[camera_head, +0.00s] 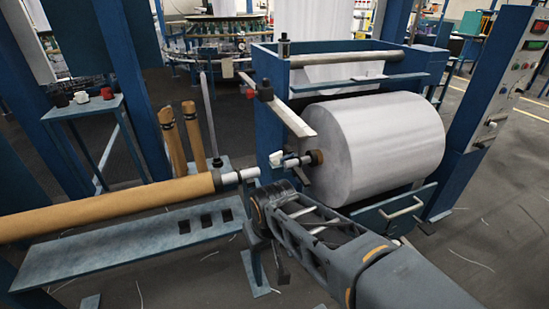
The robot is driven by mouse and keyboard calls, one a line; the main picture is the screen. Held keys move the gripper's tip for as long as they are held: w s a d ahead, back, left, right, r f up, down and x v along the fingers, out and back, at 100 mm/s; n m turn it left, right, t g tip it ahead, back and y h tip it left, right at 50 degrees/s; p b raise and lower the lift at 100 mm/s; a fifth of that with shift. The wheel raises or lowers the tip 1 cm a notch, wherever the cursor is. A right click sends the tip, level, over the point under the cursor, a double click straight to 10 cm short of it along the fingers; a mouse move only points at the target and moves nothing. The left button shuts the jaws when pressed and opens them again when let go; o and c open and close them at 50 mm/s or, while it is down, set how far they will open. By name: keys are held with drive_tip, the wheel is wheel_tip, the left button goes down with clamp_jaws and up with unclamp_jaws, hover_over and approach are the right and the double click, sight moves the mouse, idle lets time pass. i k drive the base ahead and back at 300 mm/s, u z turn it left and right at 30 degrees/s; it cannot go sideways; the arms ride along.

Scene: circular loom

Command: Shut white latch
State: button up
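A small white piece (277,159), which looks like the white latch, sits at the left end of the roll's shaft, beside a brown core end (315,157). It is too small to tell whether it is open or shut. A long pale bar (293,116) slants above it, with a red and black knob (265,90) near its upper end. The large white roll (385,145) hangs in a blue frame (270,105). My arm reaches in from the lower right and its visible end is just below the white piece, apart from it in the picture. My gripper cannot be made out.
A long brown tube (110,208) with a pale metal end (240,175) lies at the left above a blue slotted plate (130,250). Two upright brown tubes (172,140) stand behind. A control post (490,110) stands at the right. Thread scraps litter the floor.

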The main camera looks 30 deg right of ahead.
sight(277, 157)
drive_tip(key=u, duration=0.4)
drive_tip(key=i, duration=0.5)
drive_tip(key=z, duration=0.95)
drive_tip(key=i, duration=0.5)
drive_tip(key=z, duration=0.05)
